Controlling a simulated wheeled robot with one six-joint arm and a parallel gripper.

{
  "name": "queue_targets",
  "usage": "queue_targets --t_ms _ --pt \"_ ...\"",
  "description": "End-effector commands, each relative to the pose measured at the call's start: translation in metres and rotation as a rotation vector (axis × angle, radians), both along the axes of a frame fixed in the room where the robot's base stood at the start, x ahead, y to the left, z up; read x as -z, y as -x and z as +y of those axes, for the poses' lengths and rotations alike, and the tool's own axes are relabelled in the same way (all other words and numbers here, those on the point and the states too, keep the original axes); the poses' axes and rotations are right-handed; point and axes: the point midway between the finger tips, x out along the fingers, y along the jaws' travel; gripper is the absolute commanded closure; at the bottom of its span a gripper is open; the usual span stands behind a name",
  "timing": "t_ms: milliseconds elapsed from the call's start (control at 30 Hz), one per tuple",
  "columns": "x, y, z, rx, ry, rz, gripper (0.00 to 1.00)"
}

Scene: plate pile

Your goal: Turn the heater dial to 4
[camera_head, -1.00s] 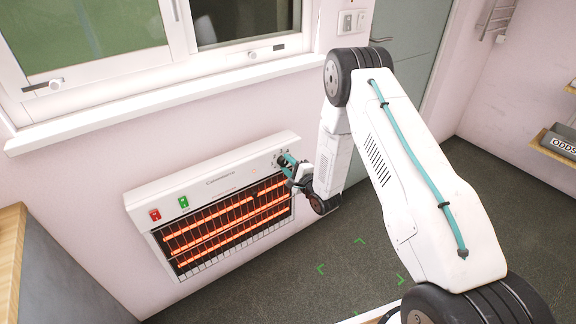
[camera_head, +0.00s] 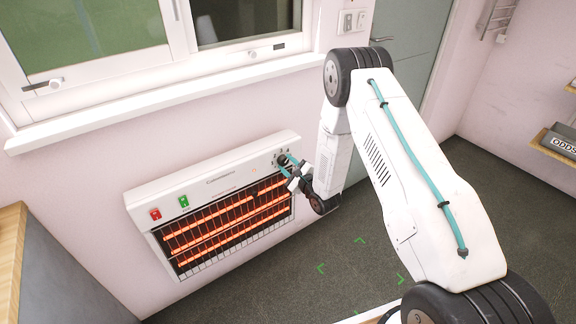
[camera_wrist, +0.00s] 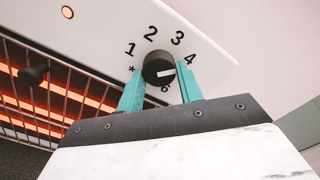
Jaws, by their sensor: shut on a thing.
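The heater (camera_head: 236,172) is a white wall panel with glowing orange bars behind a wire grille. Its black round dial (camera_wrist: 158,66) has a white pointer mark. In the wrist view the mark points right and slightly up, toward the printed 4 (camera_wrist: 190,59). The star, 1, 2, 3 and 6 also show; a finger hides the place between 4 and 6. My gripper (camera_wrist: 158,84) has teal fingers on either side of the dial and is shut on it.
A red switch (camera_head: 155,214) and a green switch (camera_head: 184,202) are on the heater's left. A window sill (camera_head: 160,98) runs above it. A wooden-topped counter (camera_head: 12,255) stands at the left. The floor to the right is clear, with green corner marks.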

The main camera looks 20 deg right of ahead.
Motion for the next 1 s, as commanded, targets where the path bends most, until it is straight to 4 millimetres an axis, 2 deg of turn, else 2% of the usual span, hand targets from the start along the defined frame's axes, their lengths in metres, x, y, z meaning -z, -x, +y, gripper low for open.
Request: queue_targets --t_ms 300,333,400,733,1000 --pt "0.002 0.001 -0.001 0.003 -0.001 0.005 0.87" --pt "0.002 0.001 -0.001 0.003 0.000 0.004 0.56" --pt "0.001 0.001 -0.001 0.002 0.000 0.004 0.42" --pt "0.001 0.004 -0.001 0.001 0.001 0.002 0.42" --pt "0.001 0.045 -0.015 0.003 0.001 0.006 0.42"
